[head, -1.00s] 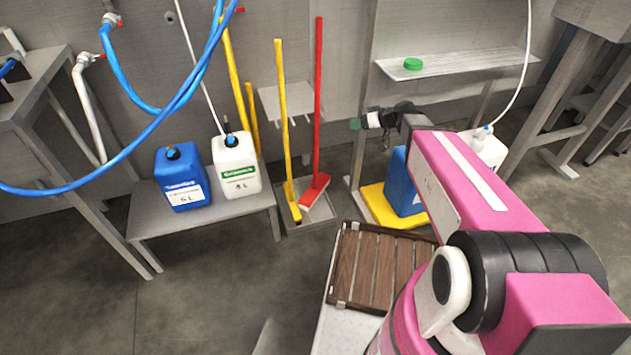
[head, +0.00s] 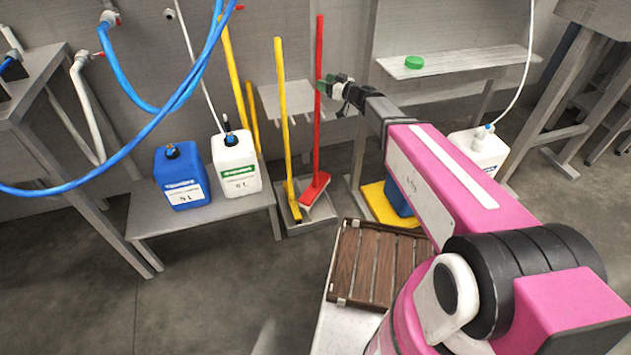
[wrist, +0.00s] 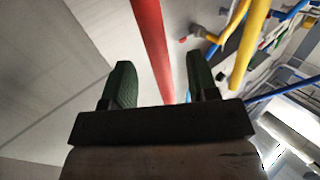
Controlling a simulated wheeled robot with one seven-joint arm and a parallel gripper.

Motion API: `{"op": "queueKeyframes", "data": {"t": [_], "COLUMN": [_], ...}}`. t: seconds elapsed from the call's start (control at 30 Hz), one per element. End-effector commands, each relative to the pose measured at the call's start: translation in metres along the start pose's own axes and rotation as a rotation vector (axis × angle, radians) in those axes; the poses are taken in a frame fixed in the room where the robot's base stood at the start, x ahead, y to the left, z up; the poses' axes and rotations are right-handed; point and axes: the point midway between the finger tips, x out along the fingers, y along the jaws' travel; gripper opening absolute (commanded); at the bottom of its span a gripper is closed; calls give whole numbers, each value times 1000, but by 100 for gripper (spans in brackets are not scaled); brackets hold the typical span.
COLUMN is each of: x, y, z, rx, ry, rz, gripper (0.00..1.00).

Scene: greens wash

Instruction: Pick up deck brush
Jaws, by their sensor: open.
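The deck brush (head: 318,130) has a long red handle and a red head with pale bristles. It stands upright against the wall, its head in a shallow grey floor tray (head: 308,224). My gripper (head: 322,86) is at the upper part of the red handle in the head view. In the wrist view, the red handle (wrist: 152,50) runs between the two green fingertips of my gripper (wrist: 158,84), with gaps on both sides. The fingers are apart. I cannot tell exactly how deep the handle sits between them.
A yellow-handled tool (head: 283,120) stands just left of the brush. A blue jug (head: 182,178) and a white jug (head: 236,165) stand on a low bench (head: 150,222). A wall shelf (head: 460,62) with a green lid (head: 414,62) is at right.

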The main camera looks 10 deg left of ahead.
Motion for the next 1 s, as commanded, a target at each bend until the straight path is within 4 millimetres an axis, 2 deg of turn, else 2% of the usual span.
{"op": "queueKeyframes", "data": {"t": [0.23,0.5,0.77,0.93,1.0], "x": [18,54,57,56,56], "y": [2,3,2,2,2], "z": [2,4,4,4,4], "rx": [0,0,0,0,0], "ry": [-1,0,-1,-1,-1], "rz": [1,0,1,1,1], "gripper": [54,54,54,2,0]}}
